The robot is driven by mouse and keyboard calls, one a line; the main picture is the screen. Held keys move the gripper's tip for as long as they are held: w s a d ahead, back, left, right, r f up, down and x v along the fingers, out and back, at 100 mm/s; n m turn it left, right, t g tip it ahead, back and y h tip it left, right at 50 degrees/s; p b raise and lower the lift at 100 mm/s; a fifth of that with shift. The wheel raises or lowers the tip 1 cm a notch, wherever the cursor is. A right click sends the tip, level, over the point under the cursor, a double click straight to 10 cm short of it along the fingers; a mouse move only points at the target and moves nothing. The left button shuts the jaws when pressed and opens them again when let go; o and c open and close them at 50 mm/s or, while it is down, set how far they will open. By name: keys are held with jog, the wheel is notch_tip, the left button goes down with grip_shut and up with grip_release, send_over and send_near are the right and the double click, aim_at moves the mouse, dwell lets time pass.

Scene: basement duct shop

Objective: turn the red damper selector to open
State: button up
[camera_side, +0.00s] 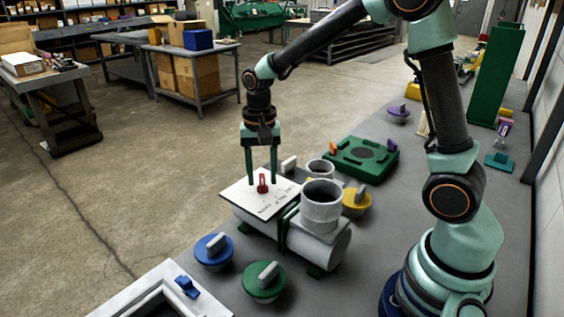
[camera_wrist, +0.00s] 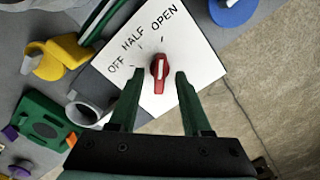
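The red damper selector (camera_wrist: 160,73) stands on a white plate (camera_wrist: 203,72) lettered OFF, HALF and OPEN. In the wrist view its white-striped grip runs nearly up and down, with its upper end towards OPEN; I cannot tell for certain which end is the pointer. In the side view the selector (camera_side: 263,184) shows red on the plate (camera_side: 240,196), on top of a grey duct (camera_side: 325,247). My gripper (camera_side: 262,180) is open and points down, one finger on each side of the selector. In the wrist view a gap shows beside each fingertip.
Blue (camera_side: 214,250) and green (camera_side: 264,281) round knobs stand in front of the duct. A yellow knob (camera_side: 356,203) and an upright grey pipe (camera_side: 322,206) are close on the right. A green tray (camera_side: 361,158) lies behind. A white frame (camera_side: 150,292) is at front left.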

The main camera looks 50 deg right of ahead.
aim_at(263, 179)
notch_tip(263, 179, up, 12)
dwell(0.8)
jog(key=s+n+t, duration=0.5)
jog(key=s+n, duration=0.4)
jog(key=s, duration=0.3)
jog(key=shift+f+t, duration=0.3)
jog(key=shift+c, duration=0.2)
dwell(0.5)
